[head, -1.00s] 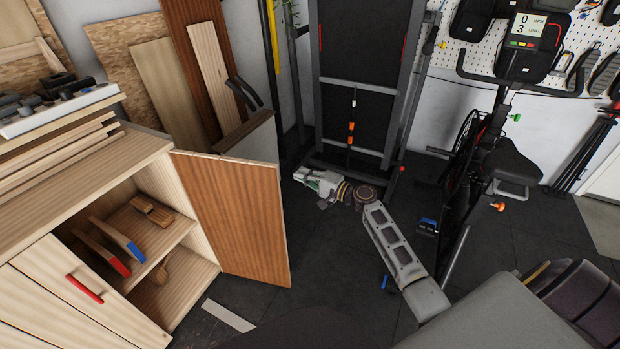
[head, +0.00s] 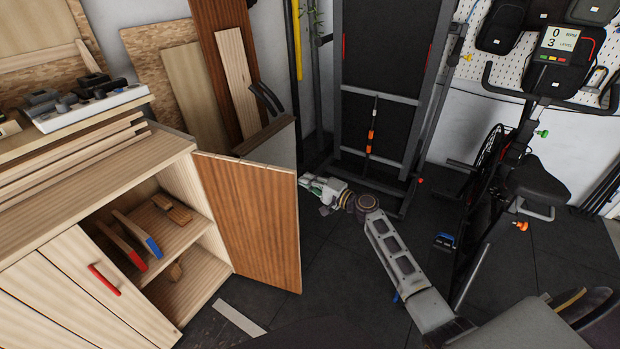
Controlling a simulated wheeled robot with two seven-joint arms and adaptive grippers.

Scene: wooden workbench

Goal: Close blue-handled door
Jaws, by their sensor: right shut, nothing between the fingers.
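The open cabinet door (head: 253,219) swings out from the right side of the wooden cabinet (head: 95,200). Its reddish-brown inner face is toward me. No blue handle shows on this face, and its outer face is hidden. My right gripper (head: 310,185) is shut and empty, just past the door's free upper edge, on the outer-face side. I cannot tell whether it touches the door. My left gripper is not in view.
Wooden pieces with red (head: 137,259) and blue (head: 153,247) ends lie on the cabinet's shelf. A closed door beside the opening has a red handle (head: 104,280). A folded treadmill (head: 378,90) stands behind my right gripper, and an exercise bike (head: 535,180) stands at right.

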